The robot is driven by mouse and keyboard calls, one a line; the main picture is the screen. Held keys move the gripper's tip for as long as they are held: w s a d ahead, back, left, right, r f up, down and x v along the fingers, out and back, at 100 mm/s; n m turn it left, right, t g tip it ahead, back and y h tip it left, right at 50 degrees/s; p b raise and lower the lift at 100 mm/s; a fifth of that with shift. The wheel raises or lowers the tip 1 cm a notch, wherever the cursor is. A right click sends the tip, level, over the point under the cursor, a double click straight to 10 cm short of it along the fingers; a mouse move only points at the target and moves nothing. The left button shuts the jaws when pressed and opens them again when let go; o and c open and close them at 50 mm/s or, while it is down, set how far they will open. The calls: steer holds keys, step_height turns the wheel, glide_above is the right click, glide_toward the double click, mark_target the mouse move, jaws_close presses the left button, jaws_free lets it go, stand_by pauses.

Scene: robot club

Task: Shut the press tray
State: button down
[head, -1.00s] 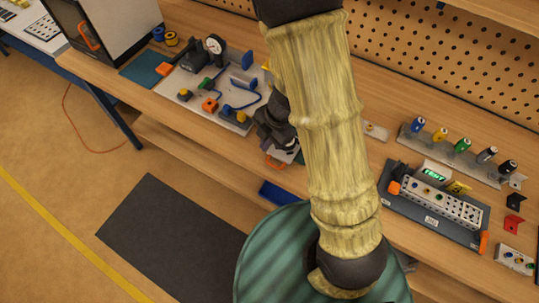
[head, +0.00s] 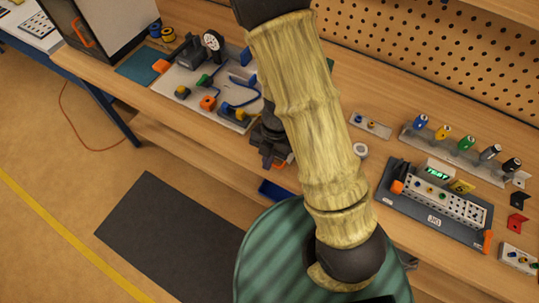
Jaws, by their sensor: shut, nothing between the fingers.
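My gripper (head: 268,158) is shut and empty, pointing down at the front edge of the bench. It is partly covered by my own forearm sleeve, which runs down the middle of the head view. A small orange part (head: 284,159) shows right beside the fingers. It may belong to the press tray, but the gripper and arm hide most of that spot. I cannot tell how far out the tray is, or whether the fingers touch it. The press itself is not clearly visible behind my arm.
A pale fixture board (head: 186,77) with a dial gauge (head: 212,42) lies left of my gripper. A dark base with a test unit (head: 434,218) and a rack of coloured-handled tools (head: 462,148) stand to the right. A blue item (head: 276,192) sits below the bench edge.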

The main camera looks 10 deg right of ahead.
steer(key=b+x, duration=0.1)
steer(key=x, duration=0.5)
steer(key=shift+f+b, duration=0.3)
steer(key=w+d, duration=0.1)
steer(key=w+d+r+p, duration=0.1)
steer(key=shift+w+p, duration=0.3)
steer(key=shift+w, duration=0.05)
steer(key=shift+w+d, duration=0.15)
steer(key=shift+w, duration=0.1)
